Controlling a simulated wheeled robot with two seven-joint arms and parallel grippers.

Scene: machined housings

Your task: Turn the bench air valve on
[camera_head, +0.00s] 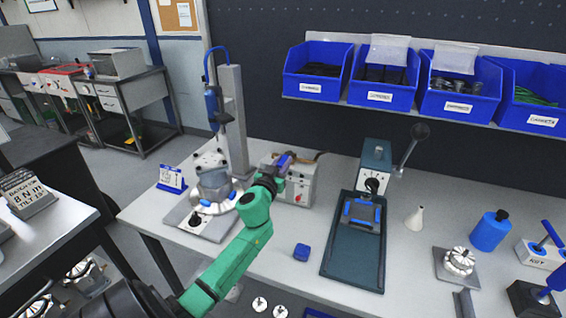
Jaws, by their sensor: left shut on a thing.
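A grey box (301,188) with a red mark on its front stands on the bench at the back, left of centre; I take it for the bench air valve. A blue lever (286,159) shows at its top left. My left gripper (277,170), at the end of the green arm, is at the box's left side and shut on the blue lever. The fingertips are small and dark, and the gripper and arm hide part of the box's left side. My right gripper is not in view.
A grey housing (212,178) sits in a fixture left of the gripper, beside a column (233,120) with a hanging blue tool. A dark press (374,175) with a long lever stands to the right. Blue bins (318,85) hang above.

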